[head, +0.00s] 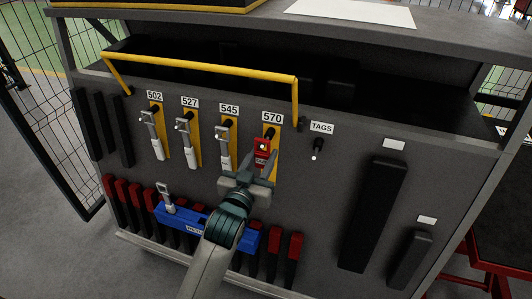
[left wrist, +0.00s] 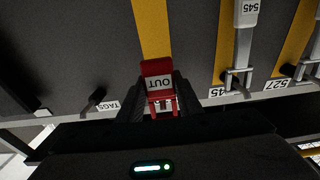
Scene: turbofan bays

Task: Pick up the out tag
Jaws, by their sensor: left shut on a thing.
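The red out tag (head: 261,147) is in front of the yellow strip below the 570 label (head: 272,118). In the left wrist view the tag (left wrist: 157,73) shows its white OUT label upside down. My left gripper (head: 252,176) is shut on the tag, with one dark finger on each side of it. I cannot tell whether the tag still hangs on the 570 peg. My right gripper is not in view.
The TAGS peg (head: 318,147) to the right is bare.

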